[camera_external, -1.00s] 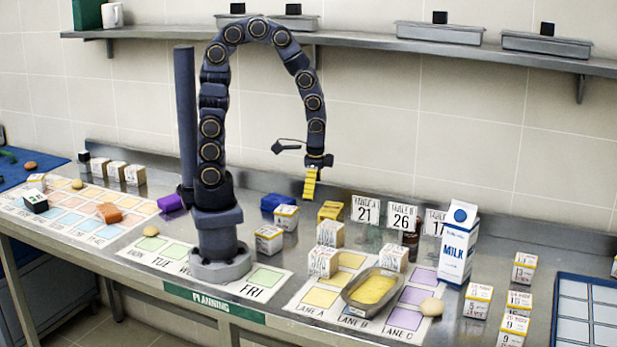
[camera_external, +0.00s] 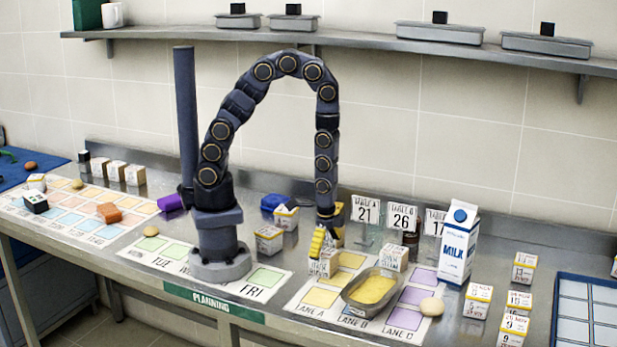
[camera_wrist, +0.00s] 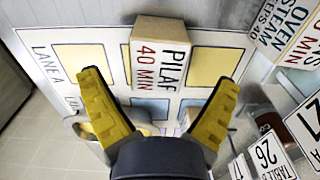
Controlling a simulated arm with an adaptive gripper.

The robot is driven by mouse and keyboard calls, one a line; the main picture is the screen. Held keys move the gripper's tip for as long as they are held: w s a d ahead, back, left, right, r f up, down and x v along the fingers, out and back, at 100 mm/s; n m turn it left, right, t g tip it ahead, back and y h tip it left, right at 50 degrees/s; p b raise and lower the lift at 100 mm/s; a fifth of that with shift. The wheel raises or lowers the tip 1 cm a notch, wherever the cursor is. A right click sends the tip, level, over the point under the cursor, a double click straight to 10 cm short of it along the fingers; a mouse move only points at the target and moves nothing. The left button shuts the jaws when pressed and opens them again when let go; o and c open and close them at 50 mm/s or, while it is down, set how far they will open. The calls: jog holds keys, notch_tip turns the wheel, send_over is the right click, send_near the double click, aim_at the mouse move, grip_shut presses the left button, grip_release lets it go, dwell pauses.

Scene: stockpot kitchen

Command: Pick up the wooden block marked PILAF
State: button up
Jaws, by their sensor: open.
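The wooden block marked PILAF, 40 MIN (camera_wrist: 158,58) stands upper middle in the wrist view, lettering toward me, on the lane sheet between two yellow squares. In the external view, the block (camera_external: 322,268) just in front of and below my gripper appears to be the same one; its top is partly covered. My gripper (camera_external: 320,243) points down above it. In the wrist view my gripper (camera_wrist: 158,88) has its yellow fingers spread wide, one to each side of the block's lower end in the picture. Nothing is held.
A block marked OVEN STEAM (camera_wrist: 285,35) is at the upper right of the wrist view. A metal tray with yellow contents (camera_external: 371,290) and another block (camera_external: 394,257) stand to the right. Table cards (camera_external: 402,217) and a milk carton (camera_external: 459,243) are farther right.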

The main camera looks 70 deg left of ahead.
aim_at(324, 251)
jog(key=f, duration=0.3)
jog(key=shift+s+f, duration=0.25)
jog(key=c, duration=1.2)
jog(key=shift+r, duration=0.1)
